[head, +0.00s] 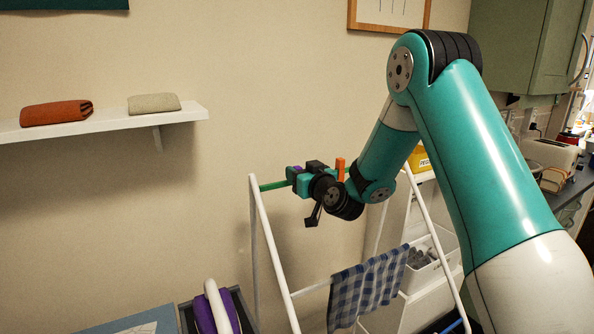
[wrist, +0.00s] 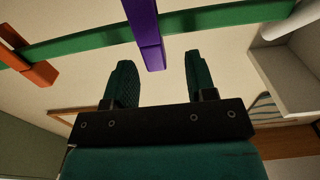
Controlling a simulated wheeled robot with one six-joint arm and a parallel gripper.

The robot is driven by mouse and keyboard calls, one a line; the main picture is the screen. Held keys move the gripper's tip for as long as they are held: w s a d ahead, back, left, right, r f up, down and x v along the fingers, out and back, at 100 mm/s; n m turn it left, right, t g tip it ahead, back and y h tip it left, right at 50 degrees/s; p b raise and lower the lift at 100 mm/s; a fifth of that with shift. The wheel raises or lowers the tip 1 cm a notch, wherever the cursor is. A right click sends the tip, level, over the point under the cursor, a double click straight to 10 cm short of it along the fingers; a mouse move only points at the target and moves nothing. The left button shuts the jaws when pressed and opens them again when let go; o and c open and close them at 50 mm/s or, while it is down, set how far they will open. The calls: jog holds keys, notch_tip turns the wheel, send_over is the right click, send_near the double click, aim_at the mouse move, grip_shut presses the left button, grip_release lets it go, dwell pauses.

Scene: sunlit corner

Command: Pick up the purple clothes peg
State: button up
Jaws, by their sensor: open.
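The purple clothes peg (wrist: 145,35) is clipped on a green rail (wrist: 80,40) in the wrist view. A small purple patch of it (head: 297,168) shows in the head view, mostly hidden by my gripper. My gripper (wrist: 158,62) is open, with one dark green finger on each side of the peg's near end. Gaps show between the peg and both fingers, wider on the right. I cannot tell exactly how deep the peg sits between them. In the head view my gripper (head: 299,182) is at the green rail (head: 272,185) of a white drying rack.
An orange peg (wrist: 38,74) sits on the same rail, also in the head view (head: 340,168). The white rack (head: 266,235) carries a blue checked cloth (head: 368,288) below. A wall shelf (head: 110,122) holds two folded cloths.

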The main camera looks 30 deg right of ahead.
jog(key=w+p, duration=0.4)
jog(key=shift+w+d+r, duration=0.1)
jog(key=shift+w+d, duration=0.05)
jog(key=shift+w, duration=0.15)
grip_shut()
